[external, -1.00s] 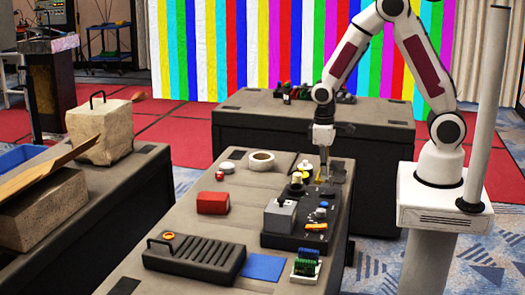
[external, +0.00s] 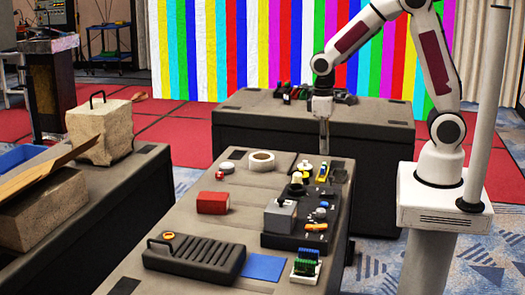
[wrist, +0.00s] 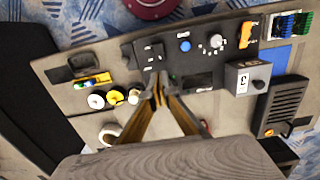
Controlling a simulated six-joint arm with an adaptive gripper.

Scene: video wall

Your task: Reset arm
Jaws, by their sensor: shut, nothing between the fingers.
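My arm is bent over the table (external: 225,250), with my gripper (external: 323,148) pointing down above the table's far right end. In the wrist view my gripper's fingers (wrist: 158,92) meet at their tips, with nothing between them. Below it is the black task board (external: 275,240), with a grey box (external: 280,216), an orange piece (external: 316,226) and a blue knob (wrist: 184,45). A yellow piece (external: 322,172) lies near the board's far end, below the fingertips and apart from them.
The table also holds a red box (external: 212,203), a white tape roll (external: 260,161), a black ribbed case (external: 193,256), a blue sheet (external: 264,267) and a green connector block (external: 306,263). Another black table (external: 315,140) stands behind. A white pole (external: 486,110) stands beside my arm.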

